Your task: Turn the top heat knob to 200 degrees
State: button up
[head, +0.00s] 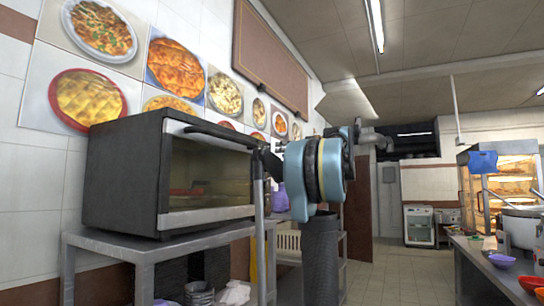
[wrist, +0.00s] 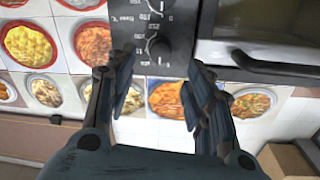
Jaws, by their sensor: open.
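The black oven (head: 125,180) stands on a metal table in the head view, its glass door facing right. Its control panel is hidden there behind my arm. The wrist view looks upside down and shows the dark control panel (wrist: 180,20) with two round knobs. The top heat knob (wrist: 158,46) is the lower one in this picture; the other knob (wrist: 154,5) is at the upper edge. My gripper (wrist: 158,78) is open and empty. Its fingertips lie either side of the heat knob's line, apart from it in the picture. The knob's exact setting is too small to read.
The oven door handle (wrist: 262,66) juts out beside the panel in the wrist view. The metal table (head: 110,245) is under the oven. Food pictures (head: 178,68) cover the wall. A counter with bowls (head: 490,270) stands at the right, with open floor between.

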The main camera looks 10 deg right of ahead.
aim_at(268, 152)
jog(key=shift+x, duration=3.25)
jog(key=c, duration=1.1)
